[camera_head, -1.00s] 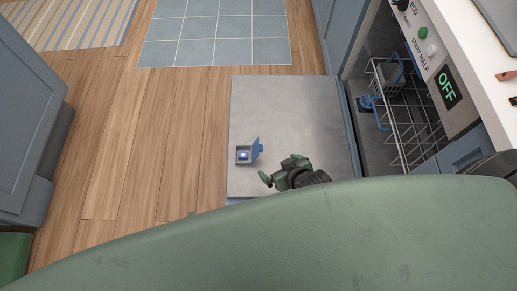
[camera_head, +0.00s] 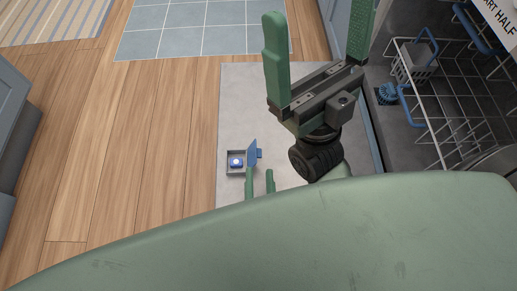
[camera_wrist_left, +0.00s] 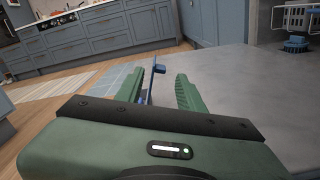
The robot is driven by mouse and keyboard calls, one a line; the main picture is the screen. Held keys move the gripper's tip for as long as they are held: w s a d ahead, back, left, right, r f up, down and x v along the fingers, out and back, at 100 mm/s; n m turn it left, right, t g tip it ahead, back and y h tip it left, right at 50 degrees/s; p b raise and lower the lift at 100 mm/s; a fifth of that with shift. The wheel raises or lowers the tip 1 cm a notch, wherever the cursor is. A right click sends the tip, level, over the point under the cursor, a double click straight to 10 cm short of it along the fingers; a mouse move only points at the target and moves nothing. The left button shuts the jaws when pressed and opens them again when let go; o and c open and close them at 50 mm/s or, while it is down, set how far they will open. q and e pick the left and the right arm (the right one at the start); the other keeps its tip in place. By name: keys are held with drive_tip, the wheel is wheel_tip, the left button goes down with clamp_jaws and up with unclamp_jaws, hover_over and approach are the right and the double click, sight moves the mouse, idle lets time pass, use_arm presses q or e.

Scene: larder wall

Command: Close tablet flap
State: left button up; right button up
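The tablet flap (camera_head: 252,154) is blue and stands open, upright at the right edge of a small tray (camera_head: 229,171) in the grey open door. A blue and white tablet (camera_head: 236,162) lies in the tray. My left gripper (camera_head: 260,177) is low over the door, with two green fingers apart; its body is hidden behind my green body. In the left wrist view the flap (camera_wrist_left: 148,84) shows between the open fingers (camera_wrist_left: 160,92), nearer the left one; contact cannot be told. My right gripper (camera_head: 319,30) is raised, large in view, open and empty.
The door's grey inner face (camera_head: 235,100) is otherwise clear. A wire rack (camera_head: 432,110) with a grey basket (camera_head: 415,62) and blue parts is at the right, inside the machine. Wooden floor (camera_head: 150,150) lies to the left, with blue cabinets beyond.

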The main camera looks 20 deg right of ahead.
sight(259, 157)
use_arm(q)
drive_tip(key=b+x, duration=0.2)
drive_tip(key=x, duration=0.5)
drive_tip(key=shift+w+d+f, duration=0.1)
drive_tip(key=shift+w+d, duration=0.1)
drive_tip(key=shift+w, duration=0.2)
clamp_jaws()
